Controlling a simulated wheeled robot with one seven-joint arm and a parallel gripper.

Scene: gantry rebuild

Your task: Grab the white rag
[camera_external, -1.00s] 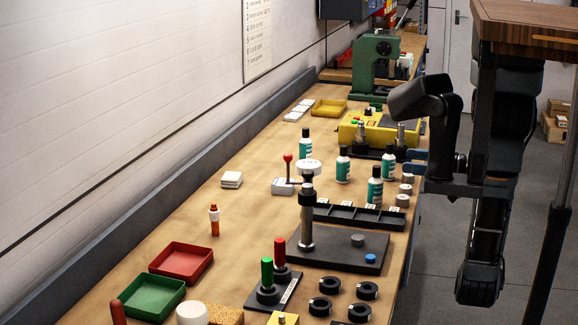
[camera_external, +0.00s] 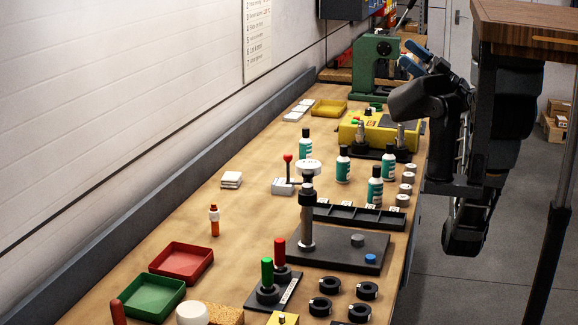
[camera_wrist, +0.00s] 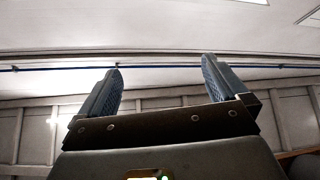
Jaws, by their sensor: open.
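A small stack of flat white squares (camera_external: 231,180), possibly folded cloth, lies on the bench left of centre in the external view. More flat white pieces (camera_external: 297,111) lie farther back, beside a yellow tray. I cannot tell which of these is the white rag. My gripper (camera_external: 416,59) is raised at the bench's right side, near the green press, well apart from both. In the wrist view its two blue-padded fingers (camera_wrist: 160,68) are spread and empty, pointing at the ceiling and wall. No rag shows there.
The wooden bench (camera_external: 190,215) runs along the wall. Teal-labelled bottles (camera_external: 375,190), a black fixture plate (camera_external: 340,258), a yellow machine (camera_external: 375,132) and a green press (camera_external: 376,65) crowd its right side. Red (camera_external: 181,258) and green (camera_external: 150,297) trays stand at front left.

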